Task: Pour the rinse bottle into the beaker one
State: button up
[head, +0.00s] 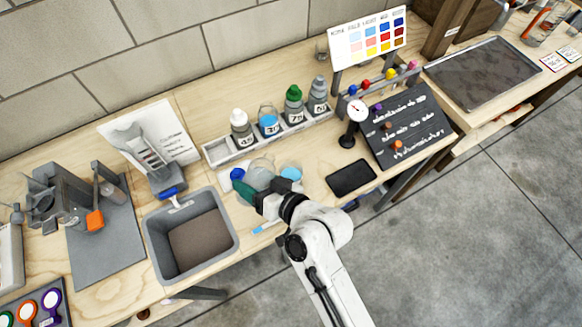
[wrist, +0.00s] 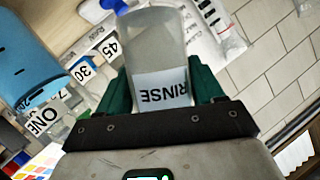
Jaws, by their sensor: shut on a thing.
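My gripper (wrist: 150,95) is shut on the rinse bottle (wrist: 157,45), its green fingers on both sides of the translucent grey body. In the head view the blue cap (head: 237,174) shows left of my gripper (head: 250,190), and the bottle looks tilted. Beaker one (wrist: 42,120), marked ONE, is at the left of the wrist view, beside the held bottle and apart from it. A light-blue round vessel (head: 290,174) stands right of the bottle in the head view.
Behind is a white rack (head: 217,153) with several labelled bottles. A grey bin (head: 158,240) stands at the left. A black pad (head: 350,178), a small dial gauge (head: 357,110) and a black lettered board (head: 415,125) are at the right. The bench's front edge is near my arm.

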jog(key=shift+w+d+m+y+b, duration=0.2)
jog(key=shift+m+y+b, duration=0.45)
jog(key=shift+b, duration=0.35)
jog(key=shift+s+a+r+m+y, duration=0.15)
jog(key=shift+r+m+y, duration=0.1)
jog(key=shift+r+m, duration=0.3)
jog(key=shift+s+a+f+m, duration=0.1)
jog(key=shift+a+f+m, duration=0.05)
jog(key=shift+f+m, duration=0.15)
jog(key=shift+s+a+f+m+y+b, duration=0.1)
jog(key=shift+f+m+y+b, duration=0.2)
jog(key=shift+b, duration=0.3)
jog(key=shift+s+a+f+m+y+b, duration=0.1)
jog(key=shift+f+m+b, duration=0.1)
jog(key=shift+f+b, duration=0.3)
jog(key=shift+s+a+m+t+y+b, duration=0.1)
jog(key=shift+a+m+t+y+b, duration=0.1)
jog(key=shift+m+y+b, duration=0.35)
jog(key=shift+s+a+m+t+y+b, duration=0.15)
jog(key=shift+m+y+b, duration=0.1)
jog(key=shift+m+b, duration=0.6)
dwell(3.6)
